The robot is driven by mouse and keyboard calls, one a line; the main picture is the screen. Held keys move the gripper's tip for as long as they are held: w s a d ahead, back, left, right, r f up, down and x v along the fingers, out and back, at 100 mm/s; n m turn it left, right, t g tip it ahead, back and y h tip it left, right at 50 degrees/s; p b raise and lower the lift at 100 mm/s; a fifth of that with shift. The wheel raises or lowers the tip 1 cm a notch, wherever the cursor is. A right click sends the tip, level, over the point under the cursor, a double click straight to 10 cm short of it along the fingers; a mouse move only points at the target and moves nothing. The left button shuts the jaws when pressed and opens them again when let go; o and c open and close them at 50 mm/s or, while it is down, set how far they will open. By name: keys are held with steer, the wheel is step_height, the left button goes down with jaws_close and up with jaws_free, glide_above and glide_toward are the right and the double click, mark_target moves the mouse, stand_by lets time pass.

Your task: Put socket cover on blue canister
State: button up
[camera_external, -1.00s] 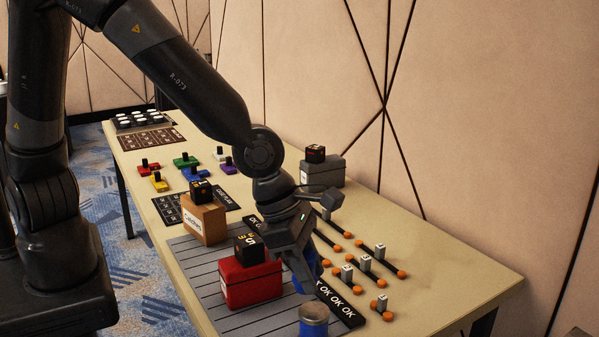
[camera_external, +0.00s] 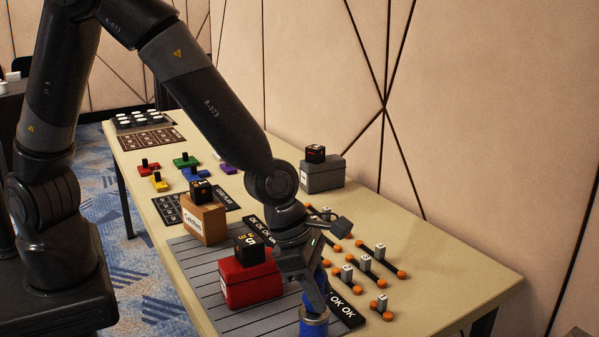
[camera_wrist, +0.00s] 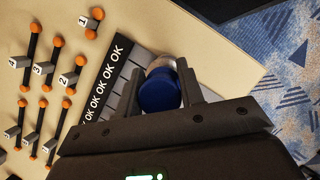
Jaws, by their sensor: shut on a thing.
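The blue canister (camera_external: 313,328) stands upright at the table's front edge, with a pale grey rim around its top; its lower part is cut off by the picture. My gripper (camera_external: 318,305) points down at the canister's top. It is shut on a round blue piece, which I take to be the socket cover (camera_external: 321,278). In the wrist view the blue cover (camera_wrist: 160,92) sits between my fingers (camera_wrist: 160,100), and the canister's pale rim (camera_wrist: 161,64) shows just beyond it. Whether the cover touches the canister is hidden by the fingers.
A red box (camera_external: 250,284) with a black cube on it stands on the grey slatted mat (camera_external: 205,275) left of my gripper. A black "OK" strip (camera_external: 345,311) lies close by on the right. Several orange-ended rods (camera_external: 375,263) lie beyond it.

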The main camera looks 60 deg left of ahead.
steer(key=shift+f, duration=0.1)
steer(key=o, duration=1)
steer(key=shift+c, duration=0.2)
steer(key=v, duration=1.2)
